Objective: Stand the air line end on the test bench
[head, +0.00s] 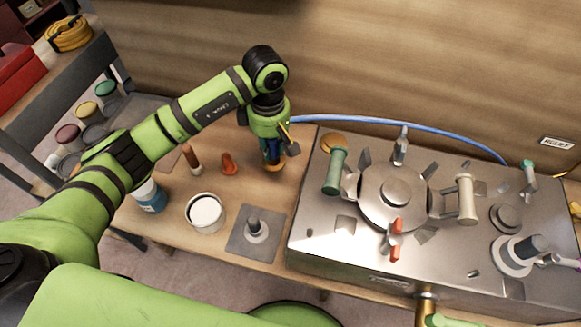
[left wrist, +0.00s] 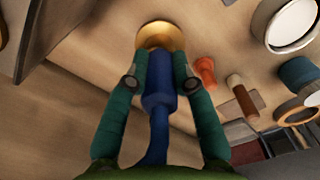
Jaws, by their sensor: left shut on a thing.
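The air line end (left wrist: 158,82) is a blue fitting with a round gold foot. My left gripper (head: 271,150) is shut on its blue body, one green finger on each side in the left wrist view. The end points down with the foot at or just above the wooden bench top (head: 225,258); I cannot tell whether they touch. A blue hose (head: 400,122) runs from the gripper rightward behind the metal machine. I do not see my right gripper.
The metal machine (head: 330,235) with clamps fills the right. On the bench are an orange cone-like piece (head: 229,164), a brown-handled tool (head: 191,158), a white-topped can (head: 205,212), a blue-labelled jar (head: 150,196) and a grey plate with a post (head: 256,228).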

